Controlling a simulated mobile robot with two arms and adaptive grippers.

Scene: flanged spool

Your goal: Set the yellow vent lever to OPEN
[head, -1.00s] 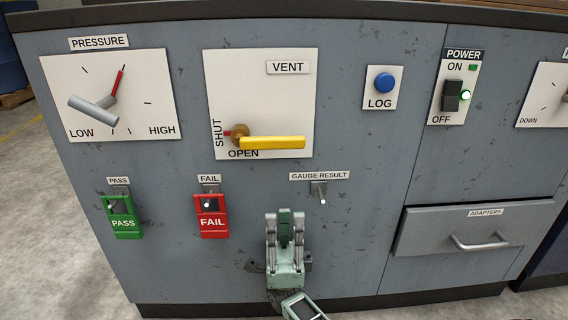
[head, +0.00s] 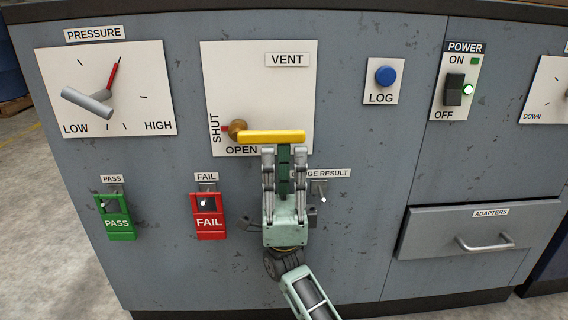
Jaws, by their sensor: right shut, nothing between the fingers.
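The yellow vent lever (head: 272,136) lies level on the white VENT plate (head: 225,75), pointing right from its brass hub (head: 237,130). The OPEN label (head: 241,150) is below the hub. My right gripper (head: 284,153) is shut and empty, pointing up, with its fingertips just under the lever's right half. I cannot tell whether they touch the lever. My left gripper is not in view.
The gripper partly hides the GAUGE RESULT label (head: 330,173) and is close to its hook (head: 320,190). Red FAIL (head: 210,221) and green PASS (head: 117,222) tags hang to the left. A blue LOG button (head: 385,75), power switch (head: 454,90) and drawer (head: 430,232) are to the right.

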